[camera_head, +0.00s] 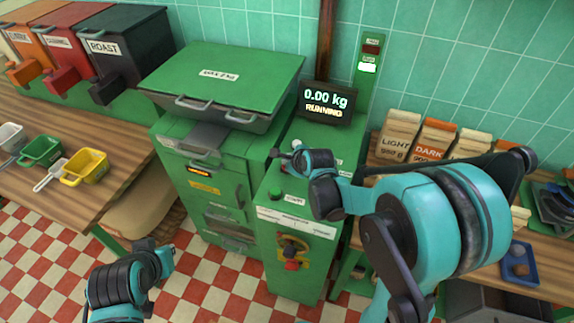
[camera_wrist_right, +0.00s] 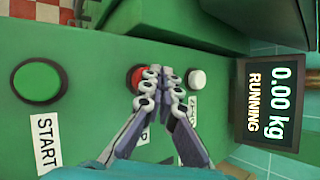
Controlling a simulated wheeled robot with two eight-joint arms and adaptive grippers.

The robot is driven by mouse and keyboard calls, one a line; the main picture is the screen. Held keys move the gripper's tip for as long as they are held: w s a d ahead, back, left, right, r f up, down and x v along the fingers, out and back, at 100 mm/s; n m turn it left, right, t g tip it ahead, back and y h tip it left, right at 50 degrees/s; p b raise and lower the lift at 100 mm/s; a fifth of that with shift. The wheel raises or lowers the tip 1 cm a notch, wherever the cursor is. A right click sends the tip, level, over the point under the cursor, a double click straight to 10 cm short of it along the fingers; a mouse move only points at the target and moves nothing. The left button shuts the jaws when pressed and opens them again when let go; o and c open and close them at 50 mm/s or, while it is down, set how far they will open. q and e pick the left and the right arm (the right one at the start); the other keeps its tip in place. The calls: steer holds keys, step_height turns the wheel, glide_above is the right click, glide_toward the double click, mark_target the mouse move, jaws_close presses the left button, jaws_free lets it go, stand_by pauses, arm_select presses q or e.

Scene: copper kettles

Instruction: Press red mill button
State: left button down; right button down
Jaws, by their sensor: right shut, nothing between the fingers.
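In the right wrist view, the red button (camera_wrist_right: 136,72) sits on the green mill panel between the green START button (camera_wrist_right: 39,82) and a white button (camera_wrist_right: 196,78). My right gripper (camera_wrist_right: 157,76) is shut and empty. Its fingertips overlap the red button's right side and hide part of it; I cannot tell whether they touch it. In the head view, my right gripper (camera_head: 280,153) is over the mill's top panel, and the green button (camera_head: 275,193) shows in front of it. The display (camera_head: 325,103) reads 0.00 kg, RUNNING. My left arm is low at left; its finger state is unclear.
A green lidded hopper (camera_head: 226,80) stands left of the panel. A lamp post (camera_head: 370,68) rises behind, its lower lamp lit white. A red knob (camera_head: 291,265) is on the mill's front. Coffee bags (camera_head: 398,137) stand on the right counter; yellow (camera_head: 85,166) and green scoops lie on the left one.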

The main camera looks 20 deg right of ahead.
steer(key=shift+f+b, duration=0.45)
steer(key=shift+f, duration=0.05)
stand_by(0.3)
stand_by(0.4)
steer(key=shift+r+p, duration=0.75)
steer(key=shift+r, duration=0.25)
step_height(320, 180, up, 5)
steer(key=p, duration=0.4)
stand_by(0.5)
